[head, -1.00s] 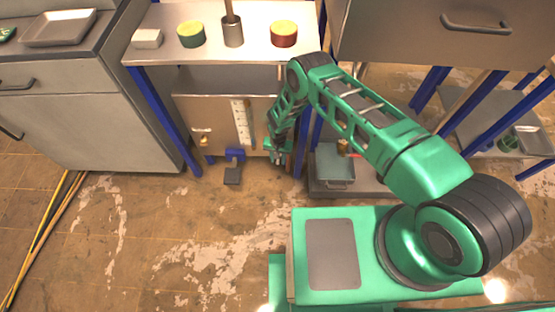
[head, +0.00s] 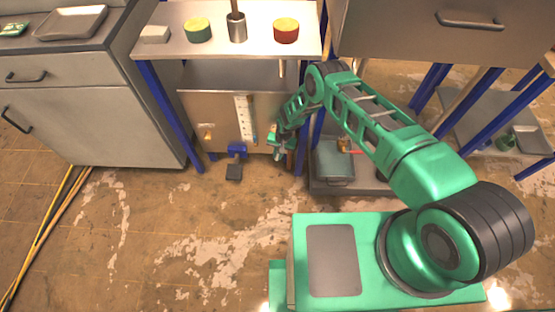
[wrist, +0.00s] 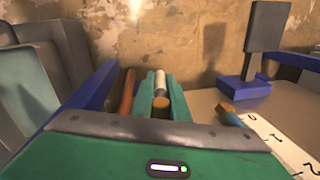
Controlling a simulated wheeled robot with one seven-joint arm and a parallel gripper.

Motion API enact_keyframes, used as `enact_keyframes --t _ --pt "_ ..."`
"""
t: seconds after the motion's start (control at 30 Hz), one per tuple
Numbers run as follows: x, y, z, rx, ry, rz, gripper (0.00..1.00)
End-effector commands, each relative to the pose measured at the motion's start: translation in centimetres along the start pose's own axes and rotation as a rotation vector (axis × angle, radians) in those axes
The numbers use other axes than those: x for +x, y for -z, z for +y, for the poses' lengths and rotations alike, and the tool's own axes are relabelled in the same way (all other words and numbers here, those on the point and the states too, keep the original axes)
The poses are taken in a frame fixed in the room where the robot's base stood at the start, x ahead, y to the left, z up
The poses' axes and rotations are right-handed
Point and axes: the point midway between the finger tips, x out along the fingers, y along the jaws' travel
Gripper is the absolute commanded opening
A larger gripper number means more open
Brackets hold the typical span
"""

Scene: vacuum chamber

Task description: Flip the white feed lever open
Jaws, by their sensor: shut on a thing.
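The white lever (wrist: 161,80) shows in the wrist view as a short white rod with an orange-brown end facing me. My gripper (wrist: 158,90) has its green fingers closed around it, one on each side. In the head view my gripper (head: 280,148) is low at the right side of the metal chamber front (head: 220,118), near the floor. The lever itself is hidden there behind the fingers and wrist. A red-brown rod (wrist: 126,93) stands just left of the fingers in the wrist view, apart from the white one.
A white scale strip (head: 244,120) runs down the chamber front. A blue bracket with a dark pad (head: 234,171) sits below it. A table (head: 170,45) with several pots is above. A grey bin (head: 333,165) stands right of my gripper. Floor in front is clear.

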Motion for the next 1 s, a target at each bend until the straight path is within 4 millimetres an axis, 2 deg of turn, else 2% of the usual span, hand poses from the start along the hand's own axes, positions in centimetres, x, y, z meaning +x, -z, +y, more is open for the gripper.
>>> enact_keyframes --t 0.23,0.27,0.3,0.33,0.73,0.87,1.0 --pt "0.0 -0.1 -0.3 -0.006 -0.005 0.003 0.00" --pt "0.0 -0.1 -0.3 -0.007 -0.006 0.003 0.19" --pt "0.0 -0.1 -0.3 -0.007 -0.006 0.003 0.28" --pt "0.0 -0.1 -0.4 -0.008 -0.006 0.003 0.33" --pt "-0.5 -0.2 -0.6 -0.009 -0.006 0.003 0.33" --pt "-1.9 -0.2 -0.9 -0.010 -0.006 0.002 0.33" --pt "-4.2 -0.2 -1.2 -0.009 -0.006 0.001 0.33"
